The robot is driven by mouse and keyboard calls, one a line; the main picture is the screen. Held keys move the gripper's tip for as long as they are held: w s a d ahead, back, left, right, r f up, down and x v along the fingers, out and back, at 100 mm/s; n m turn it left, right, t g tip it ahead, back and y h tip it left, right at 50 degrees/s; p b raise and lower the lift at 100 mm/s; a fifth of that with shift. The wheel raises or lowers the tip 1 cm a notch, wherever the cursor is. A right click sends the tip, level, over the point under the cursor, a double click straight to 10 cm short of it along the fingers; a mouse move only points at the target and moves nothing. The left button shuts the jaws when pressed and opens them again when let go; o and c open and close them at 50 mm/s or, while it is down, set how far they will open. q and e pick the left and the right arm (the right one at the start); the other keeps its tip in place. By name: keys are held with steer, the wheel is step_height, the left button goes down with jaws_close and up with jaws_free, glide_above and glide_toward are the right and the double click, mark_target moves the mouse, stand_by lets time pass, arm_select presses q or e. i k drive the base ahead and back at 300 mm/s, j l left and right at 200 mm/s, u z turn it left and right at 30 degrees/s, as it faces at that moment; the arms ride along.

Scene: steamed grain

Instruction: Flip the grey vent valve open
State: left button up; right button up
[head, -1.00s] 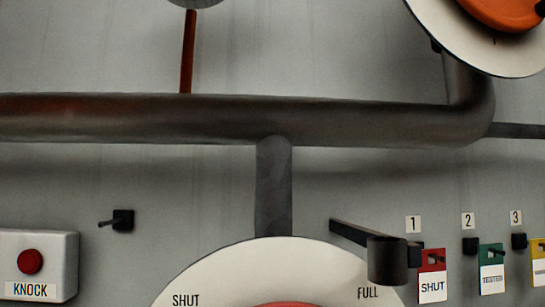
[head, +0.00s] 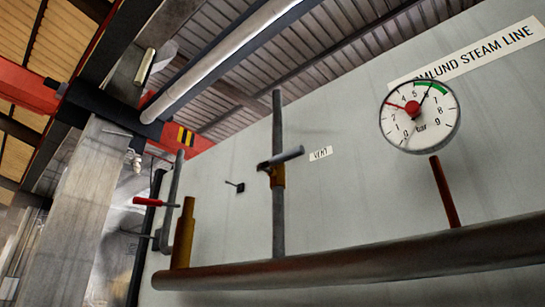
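The grey vent valve lever (head: 286,156) is in the upper middle of the head view. It lies across its upright grey pipe (head: 278,222), pointing right and slightly up. A brass-coloured valve body (head: 277,176) sits just below it on the pipe. A small white label reading VENT (head: 321,153) is on the wall to its right. Neither of my grippers is in view.
A thick brown pipe (head: 360,258) runs across below the vent pipe. A round pressure gauge (head: 420,117) hangs at right. A small black hook (head: 239,187), a brass fitting (head: 184,235) and a red handle (head: 148,202) are to the left.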

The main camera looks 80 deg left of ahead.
mark_target(297, 151)
steer(key=k+l+u, duration=0.15)
steer(key=u, duration=0.85)
